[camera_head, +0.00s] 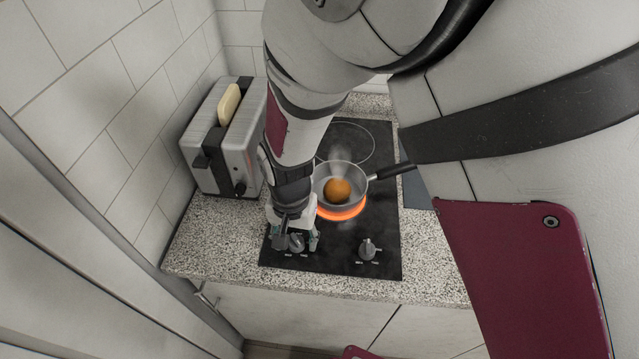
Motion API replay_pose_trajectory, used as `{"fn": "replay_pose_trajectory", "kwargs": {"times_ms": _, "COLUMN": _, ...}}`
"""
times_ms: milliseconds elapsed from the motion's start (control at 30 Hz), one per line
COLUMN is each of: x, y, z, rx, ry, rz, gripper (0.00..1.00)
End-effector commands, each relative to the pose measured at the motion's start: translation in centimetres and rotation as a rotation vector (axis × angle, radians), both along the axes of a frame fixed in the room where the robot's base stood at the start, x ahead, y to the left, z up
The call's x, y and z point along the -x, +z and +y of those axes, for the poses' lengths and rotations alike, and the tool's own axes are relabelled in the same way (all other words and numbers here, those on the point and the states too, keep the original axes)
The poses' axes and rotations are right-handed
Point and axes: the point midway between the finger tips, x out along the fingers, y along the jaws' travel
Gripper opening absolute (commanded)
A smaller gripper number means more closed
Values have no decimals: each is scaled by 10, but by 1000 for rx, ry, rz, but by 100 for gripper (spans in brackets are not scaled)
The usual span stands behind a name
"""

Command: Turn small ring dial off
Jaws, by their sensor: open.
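A black cooktop (345,262) is set in the speckled counter. Its front edge carries a left dial (296,243) and a right dial (369,249). The labels under them are too small to read, so I cannot tell which is the small ring dial. My gripper (297,236) points down over the left dial, with open fingers apparently on either side of it. I cannot tell whether they touch it. The front ring (341,213) glows orange under a pan (325,199). The back ring (362,166) is dark.
The pan holds a round orange-brown thing (338,190), with steam above it. Its black handle (395,172) points right. A silver toaster (212,150) with bread (229,104) stands left of the cooktop. Bare counter (430,255) lies to the right.

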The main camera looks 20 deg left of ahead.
Motion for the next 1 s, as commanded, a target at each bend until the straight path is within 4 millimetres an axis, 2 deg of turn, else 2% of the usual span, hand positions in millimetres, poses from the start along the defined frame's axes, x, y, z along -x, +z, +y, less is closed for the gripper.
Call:
{"fn": "replay_pose_trajectory", "kwargs": {"times_ms": 100, "x": 0, "y": 0, "z": 0, "rx": 0, "ry": 0, "rz": 0, "gripper": 48}}
{"fn": "replay_pose_trajectory", "kwargs": {"times_ms": 300, "x": 0, "y": 0, "z": 0, "rx": 0, "ry": 0, "rz": 0, "gripper": 3}}
{"fn": "replay_pose_trajectory", "kwargs": {"times_ms": 333, "x": 0, "y": 0, "z": 0, "rx": 0, "ry": 0, "rz": 0, "gripper": 0}}
{"fn": "replay_pose_trajectory", "kwargs": {"times_ms": 667, "x": 0, "y": 0, "z": 0, "rx": -1, "ry": 33, "rz": -1, "gripper": 0}}
{"fn": "replay_pose_trajectory", "kwargs": {"times_ms": 1000, "x": -1, "y": 0, "z": 0, "rx": -2, "ry": 243, "rz": 0, "gripper": 0}}
